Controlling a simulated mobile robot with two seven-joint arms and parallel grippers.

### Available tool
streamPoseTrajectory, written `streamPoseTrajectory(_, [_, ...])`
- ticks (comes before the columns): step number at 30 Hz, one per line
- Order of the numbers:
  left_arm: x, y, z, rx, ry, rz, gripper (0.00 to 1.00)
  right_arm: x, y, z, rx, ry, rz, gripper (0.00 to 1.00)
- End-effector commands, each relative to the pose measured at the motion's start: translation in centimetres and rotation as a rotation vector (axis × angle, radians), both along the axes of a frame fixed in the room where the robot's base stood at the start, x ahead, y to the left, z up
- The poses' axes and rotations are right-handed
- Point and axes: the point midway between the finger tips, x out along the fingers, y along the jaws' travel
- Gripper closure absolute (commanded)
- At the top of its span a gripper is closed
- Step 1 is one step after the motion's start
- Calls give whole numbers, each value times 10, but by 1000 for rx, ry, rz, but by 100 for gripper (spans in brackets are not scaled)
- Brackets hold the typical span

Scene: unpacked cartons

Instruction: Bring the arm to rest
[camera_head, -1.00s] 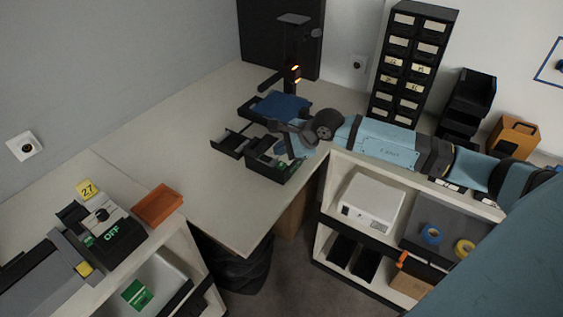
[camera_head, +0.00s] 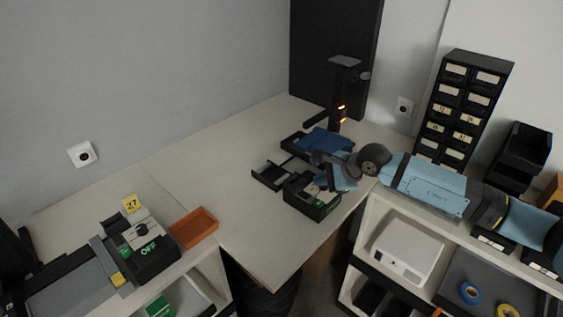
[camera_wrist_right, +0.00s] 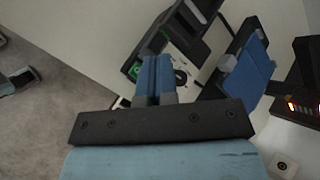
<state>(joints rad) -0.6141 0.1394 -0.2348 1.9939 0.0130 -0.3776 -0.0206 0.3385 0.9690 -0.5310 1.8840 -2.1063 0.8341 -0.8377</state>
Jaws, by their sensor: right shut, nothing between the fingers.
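My right arm comes in from the right in the head view, above the shelf unit, and ends over the table. My right gripper (camera_head: 330,185) is over the dark box with a green mark (camera_head: 312,200). In the right wrist view the right gripper's blue fingers (camera_wrist_right: 154,80) are together with nothing between them. The dark box shows beyond them in that view (camera_wrist_right: 190,45), with a white panel and a round black knob. I cannot tell whether the fingers touch the box. My left gripper is not in view.
A tray with a blue pad (camera_head: 322,143) and a black stand with orange lights (camera_head: 343,90) are behind the gripper. A black drawer tower (camera_head: 465,105) stands at the back right. An orange tray (camera_head: 195,228) and an OFF-marked device (camera_head: 148,255) are at left.

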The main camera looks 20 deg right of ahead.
Motion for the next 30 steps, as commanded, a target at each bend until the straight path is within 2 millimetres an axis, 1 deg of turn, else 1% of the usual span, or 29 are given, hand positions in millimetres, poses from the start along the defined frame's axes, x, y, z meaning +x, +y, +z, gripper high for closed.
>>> streamPoseTrajectory(3, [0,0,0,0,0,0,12,0,0,0,1,1,0,100])
streamPoseTrajectory(5, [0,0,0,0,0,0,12,-2,5,-2,24,8,-1,100])
streamPoseTrajectory(8, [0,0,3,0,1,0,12,-13,29,-10,163,53,-13,100])
streamPoseTrajectory(11, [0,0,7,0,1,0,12,-36,77,-20,477,164,-66,100])
streamPoseTrajectory(12, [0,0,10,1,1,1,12,-47,98,-21,638,224,-106,100])
streamPoseTrajectory(14, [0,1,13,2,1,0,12,-63,125,-21,897,332,-188,100])
streamPoseTrajectory(15, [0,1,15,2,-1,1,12,-72,138,-20,1069,408,-257,100])
streamPoseTrajectory(16, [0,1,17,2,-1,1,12,-78,146,-20,1195,466,-313,100])
streamPoseTrajectory(17, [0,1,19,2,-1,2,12,-84,152,-20,1319,527,-374,100])
streamPoseTrajectory(18, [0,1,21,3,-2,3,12,-91,157,-20,1483,607,-462,100])
streamPoseTrajectory(20, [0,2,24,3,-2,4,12,-101,161,-25,1719,732,-612,100])
streamPoseTrajectory(21, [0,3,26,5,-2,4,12,-108,161,-31,1870,816,-722,100])
streamPoseTrajectory(23, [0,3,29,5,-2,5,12,-120,159,-44,2090,942,-905,100])
streamPoseTrajectory(24, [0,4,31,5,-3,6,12,-130,156,-56,2228,1025,-1040,100])
streamPoseTrajectory(26, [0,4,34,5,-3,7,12,-148,153,-77,2421,1144,-1255,100])
streamPoseTrajectory(27, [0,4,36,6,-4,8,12,-162,152,-92,-2532,-1219,1400,100])
streamPoseTrajectory(29, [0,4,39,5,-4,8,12,-184,151,-113,-2271,-1117,1376,100])
streamPoseTrajectory(30, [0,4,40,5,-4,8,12,-199,153,-127,-2119,-1057,1355,100])
